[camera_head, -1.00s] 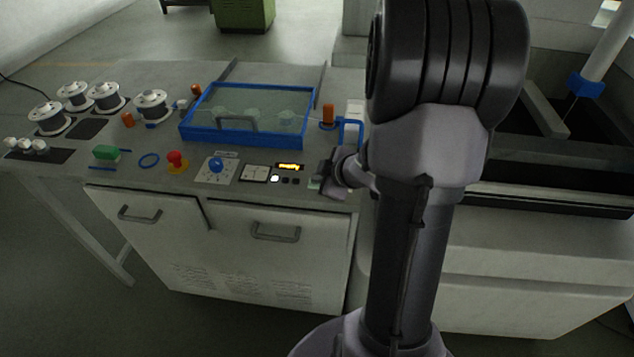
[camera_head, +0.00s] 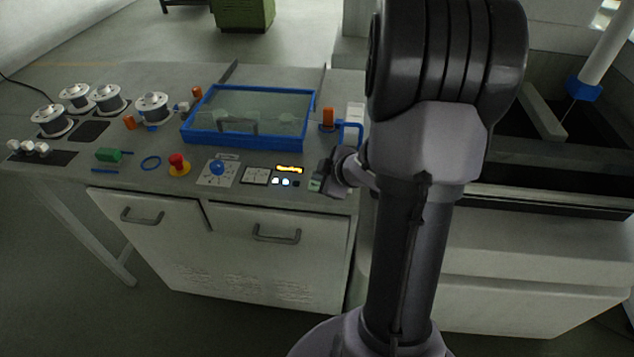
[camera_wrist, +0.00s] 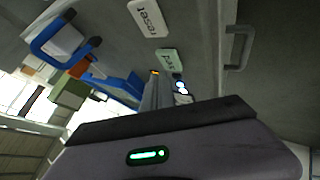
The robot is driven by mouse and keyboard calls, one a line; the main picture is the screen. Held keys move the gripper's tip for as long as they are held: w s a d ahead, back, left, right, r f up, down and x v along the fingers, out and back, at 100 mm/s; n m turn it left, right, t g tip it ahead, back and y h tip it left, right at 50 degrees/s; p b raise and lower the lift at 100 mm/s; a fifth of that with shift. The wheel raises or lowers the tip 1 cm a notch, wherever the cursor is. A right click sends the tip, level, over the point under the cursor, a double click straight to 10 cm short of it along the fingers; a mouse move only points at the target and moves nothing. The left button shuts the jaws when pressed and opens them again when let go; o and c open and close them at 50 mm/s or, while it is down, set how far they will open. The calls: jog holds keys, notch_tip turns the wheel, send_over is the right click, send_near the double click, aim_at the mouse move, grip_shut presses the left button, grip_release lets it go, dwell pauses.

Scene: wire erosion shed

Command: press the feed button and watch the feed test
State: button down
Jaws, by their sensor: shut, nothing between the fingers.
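The feed button (camera_wrist: 170,61) is a pale green plate with dark lettering in the wrist view. In the head view a pale green patch of it (camera_head: 315,185) shows beside my gripper (camera_head: 322,182) at the panel's right front. My gripper also shows in the wrist view (camera_wrist: 157,76), with its fingers together and empty, close to the button. I cannot tell whether it touches. The small display (camera_head: 289,169) is lit orange, its text too small to read surely. Below it, two indicator lamps (camera_head: 281,182) glow white; a third beside them is dark.
A pale reset plate (camera_wrist: 149,17) lies beside the feed button. A red stop knob (camera_head: 178,160), a blue dial (camera_head: 217,167) and a gauge (camera_head: 256,176) stand to the left. A blue-framed clear cover (camera_head: 246,143) is behind them, with several wire spools (camera_head: 152,107) farther left.

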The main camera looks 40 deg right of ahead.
notch_tip(320, 180, up, 5)
jog(key=p, duration=0.5)
jog(key=shift+r, duration=0.1)
dwell(0.5)
